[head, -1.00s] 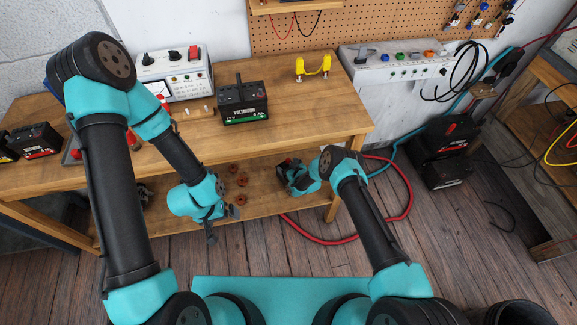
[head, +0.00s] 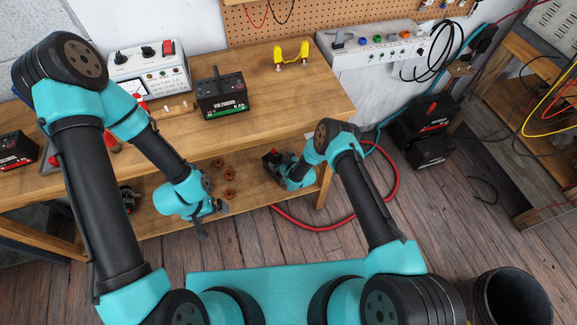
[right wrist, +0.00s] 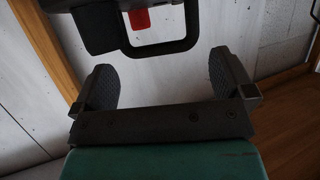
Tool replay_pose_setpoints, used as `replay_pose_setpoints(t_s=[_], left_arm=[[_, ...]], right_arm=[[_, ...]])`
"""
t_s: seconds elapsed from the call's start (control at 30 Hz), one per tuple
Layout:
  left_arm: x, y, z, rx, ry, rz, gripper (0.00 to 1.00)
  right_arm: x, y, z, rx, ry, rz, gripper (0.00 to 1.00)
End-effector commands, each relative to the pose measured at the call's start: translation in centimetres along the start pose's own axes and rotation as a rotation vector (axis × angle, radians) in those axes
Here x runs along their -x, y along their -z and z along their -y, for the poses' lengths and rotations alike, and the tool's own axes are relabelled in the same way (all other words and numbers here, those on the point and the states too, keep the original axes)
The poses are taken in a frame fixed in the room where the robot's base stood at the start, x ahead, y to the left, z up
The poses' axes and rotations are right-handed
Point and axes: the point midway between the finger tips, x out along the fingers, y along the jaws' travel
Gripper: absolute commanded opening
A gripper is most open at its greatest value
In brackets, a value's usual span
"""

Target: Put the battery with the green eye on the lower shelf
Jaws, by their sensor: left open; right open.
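A black battery (head: 221,95) with an upright handle and a green stripe on its label stands on the bench top. Its eye is too small to tell. No eye shows there. My left gripper (head: 212,219) is open and empty at the lower shelf's front edge.
Several rusty round parts (head: 229,178) lie mid-shelf. Another battery (head: 15,150) with a red stripe stands at the bench's left. Dark batteries (head: 428,145) are stacked on the floor at right. A red hose (head: 340,225) loops by the bench leg. A meter box (head: 152,75) stands behind.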

Motion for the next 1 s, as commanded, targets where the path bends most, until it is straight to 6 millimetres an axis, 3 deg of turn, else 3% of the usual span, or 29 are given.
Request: replay_pose_setpoints(t_s=[0.43, 1.0], left_arm=[[0.0, 0.0, 0.0, 0.000, 0.000, 0.000, 1.00], [0.0, 0.0, 0.0, 0.000, 0.000, 0.000, 1.00]], right_arm=[[5.9, 0.0, 0.0, -0.001, 0.000, 0.001, 1.00], [6.6, 0.0, 0.0, 0.000, 0.000, -0.001, 1.00]])
